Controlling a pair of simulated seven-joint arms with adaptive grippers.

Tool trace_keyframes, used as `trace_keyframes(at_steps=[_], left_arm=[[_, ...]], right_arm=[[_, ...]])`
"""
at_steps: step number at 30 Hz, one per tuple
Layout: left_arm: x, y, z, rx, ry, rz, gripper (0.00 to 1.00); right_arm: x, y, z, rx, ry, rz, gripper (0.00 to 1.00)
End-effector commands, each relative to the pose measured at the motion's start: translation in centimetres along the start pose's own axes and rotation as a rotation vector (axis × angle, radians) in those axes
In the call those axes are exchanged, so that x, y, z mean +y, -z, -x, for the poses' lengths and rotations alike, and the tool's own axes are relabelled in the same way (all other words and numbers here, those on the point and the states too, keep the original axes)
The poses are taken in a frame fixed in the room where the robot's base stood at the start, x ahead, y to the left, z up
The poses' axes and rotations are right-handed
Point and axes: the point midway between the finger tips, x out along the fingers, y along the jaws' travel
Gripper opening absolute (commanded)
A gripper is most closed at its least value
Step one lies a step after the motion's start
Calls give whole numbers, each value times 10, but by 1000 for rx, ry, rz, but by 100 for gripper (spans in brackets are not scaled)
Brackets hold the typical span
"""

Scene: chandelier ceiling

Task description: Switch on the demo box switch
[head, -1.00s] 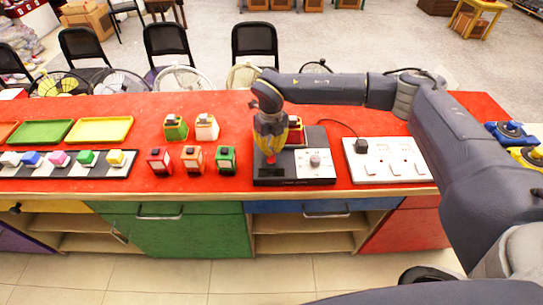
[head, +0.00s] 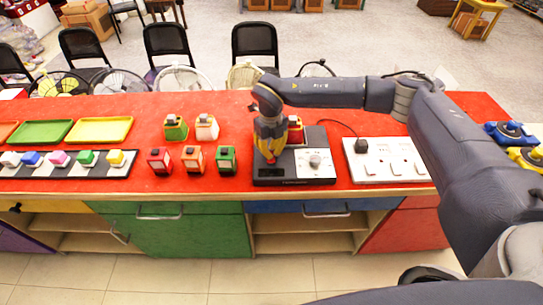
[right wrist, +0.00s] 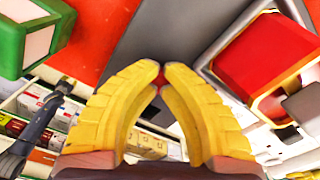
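The demo box (head: 292,181) is a dark box on the red counter, with a white panel and round knob (head: 315,160) at its right. My right gripper (head: 269,159) is over the left part of the box, pointing down. In the right wrist view its yellow fingers (right wrist: 160,75) come together at the tips. A small red spot shows between the tips; I cannot tell whether it is held. A red block in a pale frame (right wrist: 268,58) is beside the fingers, at the right. The switch is not clearly visible, so its position cannot be told. My left gripper is out of view.
A white socket strip (head: 385,164) with a black plug is right of the box. Several small coloured blocks, including a green one (head: 226,160), stand left of it. Green (head: 42,132) and yellow trays lie farther left.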

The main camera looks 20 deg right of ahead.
Motion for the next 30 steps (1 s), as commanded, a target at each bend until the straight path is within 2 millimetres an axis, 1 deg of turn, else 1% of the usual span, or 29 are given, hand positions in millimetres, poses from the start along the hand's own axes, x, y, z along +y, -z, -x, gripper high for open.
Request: trace_keyframes(at_steps=[9,13,30], left_arm=[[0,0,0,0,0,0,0],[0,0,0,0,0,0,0],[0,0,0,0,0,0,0]], right_arm=[[0,1,-5,3,1,-1,0],[0,1,-3,3,1,0,0],[0,0,35,-1,1,0,0]])
